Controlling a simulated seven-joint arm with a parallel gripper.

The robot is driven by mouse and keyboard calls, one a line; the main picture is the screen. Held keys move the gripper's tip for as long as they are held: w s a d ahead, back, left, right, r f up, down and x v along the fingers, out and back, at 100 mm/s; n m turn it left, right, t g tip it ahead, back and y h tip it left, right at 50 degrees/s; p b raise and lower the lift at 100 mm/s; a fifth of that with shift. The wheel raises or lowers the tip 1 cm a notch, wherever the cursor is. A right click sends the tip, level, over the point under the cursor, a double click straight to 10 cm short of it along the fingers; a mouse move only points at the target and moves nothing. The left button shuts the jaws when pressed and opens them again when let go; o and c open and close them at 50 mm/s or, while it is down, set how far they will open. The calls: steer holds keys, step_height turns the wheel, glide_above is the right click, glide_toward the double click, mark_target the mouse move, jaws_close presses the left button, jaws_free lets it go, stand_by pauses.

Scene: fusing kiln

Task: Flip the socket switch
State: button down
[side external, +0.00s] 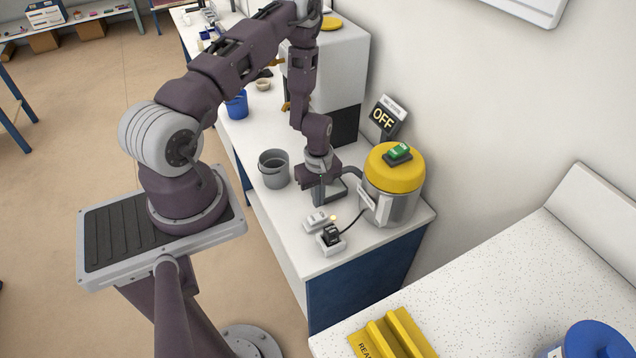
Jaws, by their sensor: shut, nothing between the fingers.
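A small white socket block (315,222) sits on the white bench near its front corner; I cannot tell which way its switch is set. Just in front of it is a second white block (331,246) with a black plug (331,234) in it. A small orange glow (333,218) shows beside them. My gripper (320,203) points down just behind the blocks, shut and empty. It appears apart from them, but its exact height above the bench is hard to tell.
A metal drum with a yellow lid (394,170) and a green piece on top (398,152) stands to the right. Behind it is a sign reading OFF (384,119). A grey bucket (273,169) stands left of my gripper. A yellow rack (394,335) lies on the speckled front counter.

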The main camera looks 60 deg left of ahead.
mark_target(314, 218)
step_height(314, 218, up, 10)
steer(key=shift+f, duration=0.2)
steer(key=f, duration=0.4)
steer(key=s+f, duration=0.1)
steer(key=f, duration=0.9)
steer(key=shift+s+d, duration=0.15)
steer(key=shift+s, duration=0.1)
steer(key=shift+f, duration=0.1)
steer(key=shift+s+f, duration=0.1)
steer(key=shift+f, duration=0.15)
